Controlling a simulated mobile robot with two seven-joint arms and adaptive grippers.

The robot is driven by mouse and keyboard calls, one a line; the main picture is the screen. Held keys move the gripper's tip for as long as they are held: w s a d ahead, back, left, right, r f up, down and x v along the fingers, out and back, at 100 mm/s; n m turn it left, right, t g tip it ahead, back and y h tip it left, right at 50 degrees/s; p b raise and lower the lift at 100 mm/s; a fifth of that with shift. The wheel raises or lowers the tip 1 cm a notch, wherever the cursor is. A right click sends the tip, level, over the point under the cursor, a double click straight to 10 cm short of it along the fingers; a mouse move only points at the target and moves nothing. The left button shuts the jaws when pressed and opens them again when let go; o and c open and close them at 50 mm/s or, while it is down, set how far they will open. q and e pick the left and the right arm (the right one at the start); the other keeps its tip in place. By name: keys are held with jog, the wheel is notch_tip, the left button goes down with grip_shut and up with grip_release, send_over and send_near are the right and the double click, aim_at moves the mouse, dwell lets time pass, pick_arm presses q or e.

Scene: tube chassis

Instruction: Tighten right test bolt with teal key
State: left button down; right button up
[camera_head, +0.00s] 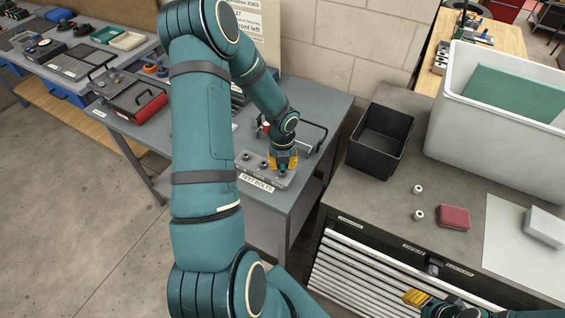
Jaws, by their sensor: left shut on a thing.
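The grey test bolt block (250,172), with a "TEST BOLTS" label on its front, sits near the front of the grey-blue table. Dark bolts show on its left and middle parts. My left gripper (283,163) points down at the right end of the block, with its yellow fingers shut. The fingers and wrist hide the right test bolt and most of what is held there, so I cannot make out the teal key's shape or its seating. My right gripper (414,298) is low at the right, away from the block, its opening unclear.
A black bin (381,140), two small white-topped pieces, a red block (453,217) and a large white crate (440,130) stand on the right cabinet. A red toolbox (138,103) is on the left of the table. A wire handle rises behind the block.

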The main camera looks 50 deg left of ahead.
pick_arm(q)
jog(key=shift+m, duration=1)
jog(key=shift+m, duration=1.4)
jog(key=shift+r, duration=0.15)
jog(key=shift+r, duration=2.85)
jog(key=shift+d, duration=0.1)
